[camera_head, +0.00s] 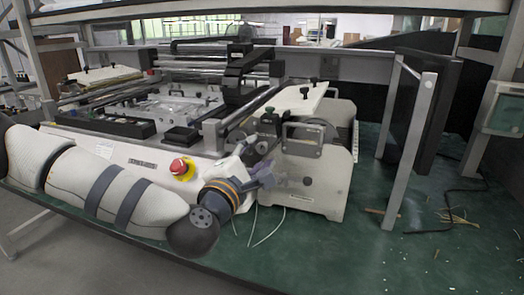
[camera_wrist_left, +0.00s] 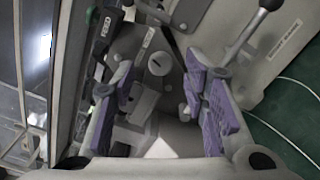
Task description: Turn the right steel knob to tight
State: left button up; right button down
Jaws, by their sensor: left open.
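A round, pale steel-coloured knob (camera_wrist_left: 159,64) with a dark slot shows in the left wrist view, between and beyond my left fingertips. I cannot tell whether it is the right one of a pair. My left gripper (camera_head: 264,172) is at the front of the white machine (camera_head: 318,178) in the head view. In the wrist view the left gripper (camera_wrist_left: 160,82) is open, its purple-padded fingers on either side of the knob with a visible gap. No contact with the knob is clear. The gripper and wrist hide this part of the machine in the head view. My right gripper is not in view.
A red stop button (camera_head: 181,167) sits left of my gripper. A black-ended lever (camera_wrist_left: 246,32) stands close to the right finger. Thin white cables (camera_head: 262,231) hang in front. The green table (camera_head: 385,252) has free room at right; a grey post (camera_head: 407,150) stands there.

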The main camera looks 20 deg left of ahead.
aim_at(261, 149)
pick_arm(q)
jog(key=shift+w, duration=1.5)
grip_shut()
jog(key=m+p, duration=0.1)
jog(key=m, duration=0.1)
jog(key=r+m+p, duration=0.1)
jog(key=m, duration=0.1)
jog(key=shift+s+d+m+p, duration=0.1)
jog(key=shift+m+p, duration=0.2)
jog(key=shift+p, duration=0.1)
jog(key=shift+f+m, duration=0.25)
jog(key=shift+m, duration=0.05)
jog(key=shift+f, duration=0.3)
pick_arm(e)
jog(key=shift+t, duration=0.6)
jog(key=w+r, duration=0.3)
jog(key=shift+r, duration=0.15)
pick_arm(q)
grip_release()
